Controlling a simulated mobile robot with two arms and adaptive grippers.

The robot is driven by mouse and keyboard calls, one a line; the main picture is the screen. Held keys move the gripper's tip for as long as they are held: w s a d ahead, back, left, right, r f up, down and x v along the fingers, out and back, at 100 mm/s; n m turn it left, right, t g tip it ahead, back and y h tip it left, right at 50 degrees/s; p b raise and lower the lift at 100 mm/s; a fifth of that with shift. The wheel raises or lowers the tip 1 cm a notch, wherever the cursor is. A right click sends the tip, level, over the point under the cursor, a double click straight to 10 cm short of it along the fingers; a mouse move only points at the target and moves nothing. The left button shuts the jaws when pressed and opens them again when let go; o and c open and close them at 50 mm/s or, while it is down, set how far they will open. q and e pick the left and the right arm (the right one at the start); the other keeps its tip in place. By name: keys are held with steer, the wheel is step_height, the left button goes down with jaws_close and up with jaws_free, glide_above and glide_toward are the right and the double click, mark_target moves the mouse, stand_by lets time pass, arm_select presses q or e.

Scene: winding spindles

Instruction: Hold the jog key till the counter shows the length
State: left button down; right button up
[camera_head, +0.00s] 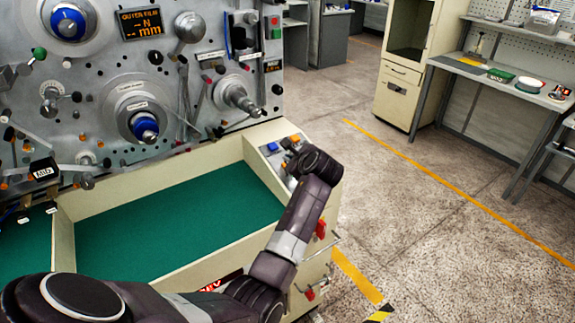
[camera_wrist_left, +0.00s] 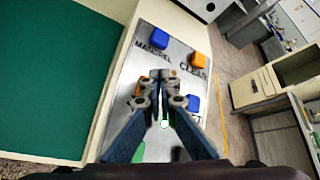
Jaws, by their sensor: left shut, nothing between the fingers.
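The sloped control panel (camera_wrist_left: 178,50) shows in the left wrist view with a blue key (camera_wrist_left: 159,39) labelled MANDREL and an orange key (camera_wrist_left: 198,60) labelled CLEAR. A second blue key (camera_wrist_left: 193,103) and a second orange key (camera_wrist_left: 138,90) sit beside the fingers; their labels are hidden, so I cannot tell which is the jog key. My left gripper (camera_wrist_left: 163,76) is shut and empty over the panel's middle; I cannot tell whether it touches a key. In the head view, a dark display (camera_head: 140,23) reads "OUTER FILM" with dashes and "mm". A small display (camera_head: 272,66) is unreadable. My right gripper is not in view.
The winding machine's grey face (camera_head: 95,105) carries spindles and rollers behind a green-floored tray (camera_head: 170,228). The panel stands at the tray's right end. A cream cabinet (camera_head: 404,75) and workbenches stand at the back right, past open floor.

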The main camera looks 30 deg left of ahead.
arm_select(q)
steer(key=shift+f, duration=0.15)
steer(key=shift+a+f, duration=0.1)
steer(key=shift+f, duration=0.15)
steer(key=shift+a+f, duration=0.1)
steer(key=shift+f, duration=0.4)
stand_by(7.1)
